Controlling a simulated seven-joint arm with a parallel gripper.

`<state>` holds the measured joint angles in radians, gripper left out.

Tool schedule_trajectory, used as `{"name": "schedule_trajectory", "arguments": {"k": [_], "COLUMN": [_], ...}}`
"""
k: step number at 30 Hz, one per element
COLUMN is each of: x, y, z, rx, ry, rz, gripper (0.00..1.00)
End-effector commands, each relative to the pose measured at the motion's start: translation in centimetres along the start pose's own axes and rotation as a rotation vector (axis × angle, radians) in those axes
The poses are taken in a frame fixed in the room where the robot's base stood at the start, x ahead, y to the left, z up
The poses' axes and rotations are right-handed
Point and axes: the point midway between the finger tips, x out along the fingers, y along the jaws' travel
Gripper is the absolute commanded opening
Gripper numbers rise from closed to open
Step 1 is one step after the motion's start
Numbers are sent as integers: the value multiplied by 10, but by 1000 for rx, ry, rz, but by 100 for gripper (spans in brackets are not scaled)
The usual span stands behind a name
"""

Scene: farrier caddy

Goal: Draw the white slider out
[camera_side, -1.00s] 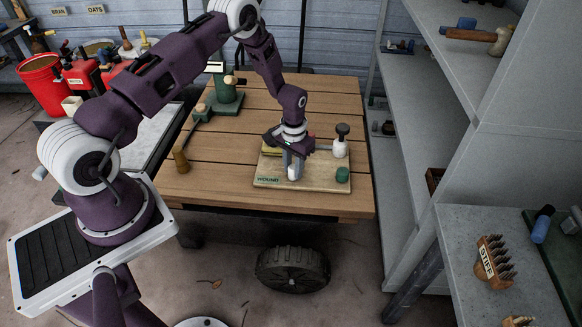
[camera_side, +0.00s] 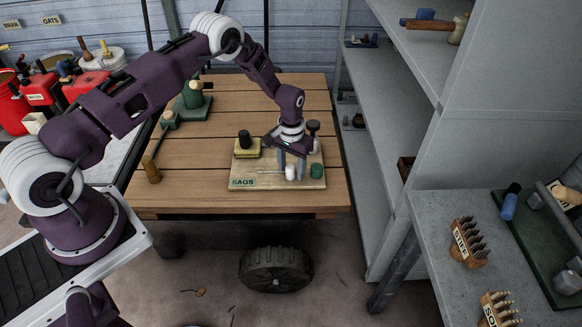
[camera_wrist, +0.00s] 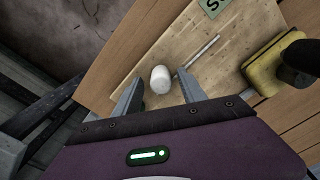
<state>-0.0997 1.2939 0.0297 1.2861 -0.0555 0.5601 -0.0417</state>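The white slider (camera_side: 291,172) is a small rounded white piece on the wooden board (camera_side: 240,173). It also shows in the wrist view (camera_wrist: 160,80), at the near end of a thin pale rod (camera_wrist: 200,54). My gripper (camera_side: 291,165) is above the board's front part, pointing down. In the wrist view my gripper (camera_wrist: 160,82) is open, with one finger on each side of the slider and a gap to both. Whether the fingertips reach down to the slider's height is hard to tell.
A yellow block (camera_side: 247,148) with a black knob stands left on the board. A green cap (camera_side: 317,171) is close to the right finger. A black-topped piece (camera_side: 313,127) stands behind my gripper. A "SAGS" label (camera_side: 243,182) marks the front left corner.

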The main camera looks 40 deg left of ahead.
Motion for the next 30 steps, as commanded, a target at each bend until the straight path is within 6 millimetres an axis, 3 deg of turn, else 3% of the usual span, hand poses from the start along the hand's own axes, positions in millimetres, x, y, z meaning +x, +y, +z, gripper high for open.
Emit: {"name": "schedule_trajectory", "arguments": {"k": [5, 12, 15, 30], "x": [-7, -55, -67, -75], "y": [0, 0, 0, 0], "z": [0, -1, 0, 0], "rx": [0, 0, 0, 1], "ry": [0, 3, 0, 4], "rz": [0, 0, 0, 0], "gripper": [49, 49, 49, 49]}}
